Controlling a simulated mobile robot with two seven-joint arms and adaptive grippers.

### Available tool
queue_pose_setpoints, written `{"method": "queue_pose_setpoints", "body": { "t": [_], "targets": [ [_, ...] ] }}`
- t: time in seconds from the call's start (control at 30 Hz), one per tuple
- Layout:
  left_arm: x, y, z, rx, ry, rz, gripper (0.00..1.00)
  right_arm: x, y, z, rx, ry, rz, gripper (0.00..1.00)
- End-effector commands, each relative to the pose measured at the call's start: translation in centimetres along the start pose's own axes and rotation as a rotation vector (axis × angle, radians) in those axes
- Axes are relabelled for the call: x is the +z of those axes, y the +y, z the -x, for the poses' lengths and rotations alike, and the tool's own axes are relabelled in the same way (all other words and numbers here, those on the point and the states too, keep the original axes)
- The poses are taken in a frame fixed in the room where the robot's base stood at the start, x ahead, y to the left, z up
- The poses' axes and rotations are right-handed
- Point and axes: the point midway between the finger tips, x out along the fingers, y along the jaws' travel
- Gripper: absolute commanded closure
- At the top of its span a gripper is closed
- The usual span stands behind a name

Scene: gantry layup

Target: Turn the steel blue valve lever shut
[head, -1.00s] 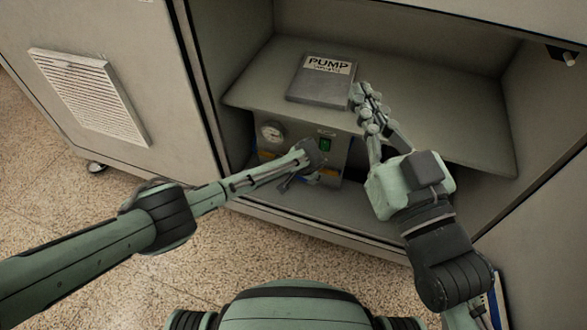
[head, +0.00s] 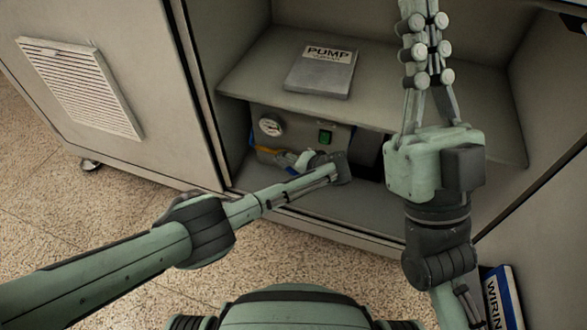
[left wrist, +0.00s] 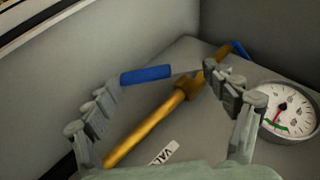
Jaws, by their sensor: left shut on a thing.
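In the left wrist view, a blue valve lever (left wrist: 146,74) lies across a brass pipe (left wrist: 150,125), between the fingers of my left gripper (left wrist: 163,80). The gripper is shut on this lever, with the left finger by its outer end and the right finger near the pipe. In the head view, my left gripper (head: 288,160) is at the front of the pump unit (head: 345,136), and my forearm and hand hide most of the lever. My right gripper (head: 425,50) is raised in front of the shelf, away from the lever. Its tips are cut off by the top edge.
A pressure gauge (head: 271,126) and a green switch (head: 325,137) are on the unit's face. Another blue handle (left wrist: 240,48) is at the pipe's far end. A shelf (head: 255,80) above carries a pump manual (head: 322,75). A wiring binder (head: 503,297) stands at lower right.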

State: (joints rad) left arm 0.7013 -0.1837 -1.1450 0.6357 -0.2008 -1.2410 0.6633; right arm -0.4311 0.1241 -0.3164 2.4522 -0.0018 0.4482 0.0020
Motion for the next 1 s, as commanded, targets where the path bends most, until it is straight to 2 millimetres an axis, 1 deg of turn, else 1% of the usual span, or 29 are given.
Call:
{"method": "queue_pose_setpoints", "body": {
  "t": [0.1,0.13,0.23,0.57,0.67,0.77,0.87,1.0],
  "targets": [
    [0.0,-0.1,-0.1,-0.001,0.001,0.000,0.67,0.0,0.0,0.0,0.000,-0.001,0.000,1.00],
    [0.0,-0.1,-0.1,-0.001,0.001,0.000,0.12,0.0,0.0,0.0,0.000,-0.001,0.000,1.00],
    [0.0,-0.1,-0.1,0.000,0.001,0.000,0.00,0.0,0.0,0.0,0.000,-0.001,0.000,1.00],
    [0.0,0.0,0.0,0.001,0.001,0.000,0.00,0.1,0.0,0.0,0.000,-0.003,-0.001,1.00],
    [-0.1,0.1,0.4,0.002,0.002,0.000,0.00,0.0,0.0,0.0,0.001,-0.003,-0.001,1.00],
    [0.0,0.1,1.4,0.003,0.002,-0.001,0.00,0.0,0.0,0.0,0.001,-0.003,-0.001,1.00],
    [0.0,0.1,2.9,0.004,0.004,0.002,0.00,0.0,0.0,0.0,0.001,-0.003,-0.001,1.00],
    [0.0,0.1,6.1,0.004,0.004,0.001,0.00,0.0,0.0,0.0,0.000,-0.003,-0.001,1.00]
  ]
}}
